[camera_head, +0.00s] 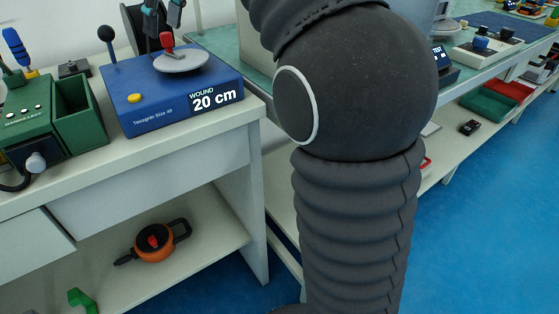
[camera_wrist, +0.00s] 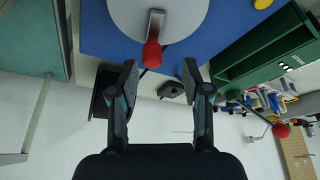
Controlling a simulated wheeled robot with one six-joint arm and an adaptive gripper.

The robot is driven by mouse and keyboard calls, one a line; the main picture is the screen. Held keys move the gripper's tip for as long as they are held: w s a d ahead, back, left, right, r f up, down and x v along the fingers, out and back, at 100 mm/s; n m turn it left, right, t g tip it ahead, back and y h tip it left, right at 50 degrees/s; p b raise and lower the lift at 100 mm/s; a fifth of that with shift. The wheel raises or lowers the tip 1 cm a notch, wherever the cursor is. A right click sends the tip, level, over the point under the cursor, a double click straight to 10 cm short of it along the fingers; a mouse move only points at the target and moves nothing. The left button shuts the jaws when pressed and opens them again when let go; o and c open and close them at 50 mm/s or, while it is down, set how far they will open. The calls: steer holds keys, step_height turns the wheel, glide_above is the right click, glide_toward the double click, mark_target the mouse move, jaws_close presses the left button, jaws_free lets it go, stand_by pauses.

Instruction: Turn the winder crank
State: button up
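The winder is a blue box (camera_head: 180,94) marked "WOUND 20 cm", standing on the bench top at the left in the head view. On its top is a grey disc (camera_head: 183,62) with a crank whose red knob (camera_head: 167,41) stands up. The disc (camera_wrist: 185,14), a metal crank arm (camera_wrist: 156,22) and the red knob (camera_wrist: 151,54) also show in the wrist view. My gripper (camera_wrist: 160,78) is open and empty, its two fingers apart. The knob appears just beyond the fingertips, roughly between their lines. The head view shows the fingers (camera_head: 163,12) just above the knob.
A black-balled lever (camera_head: 107,36) and a yellow button (camera_head: 134,98) are on the winder. A green open box (camera_head: 78,112) stands close to its left. An orange pot-like object (camera_head: 155,245) sits on the shelf below. My arm hides the middle of the head view.

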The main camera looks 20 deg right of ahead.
steer(key=p+v, duration=0.3)
steer(key=v, duration=0.7)
steer(key=s+d+f+m+t+h, duration=0.1)
steer(key=s+d+f+m, duration=0.3)
steer(key=s+f, duration=0.7)
steer(key=s+d+f+m+t+h+p, duration=0.1)
steer(key=s+d+f+m, duration=0.3)
steer(key=s+f, duration=0.8)
step_height(320, 180, down, 8)
steer(key=shift+f+h, duration=0.1)
steer(key=shift+h, duration=0.4)
steer(key=shift+d, duration=0.1)
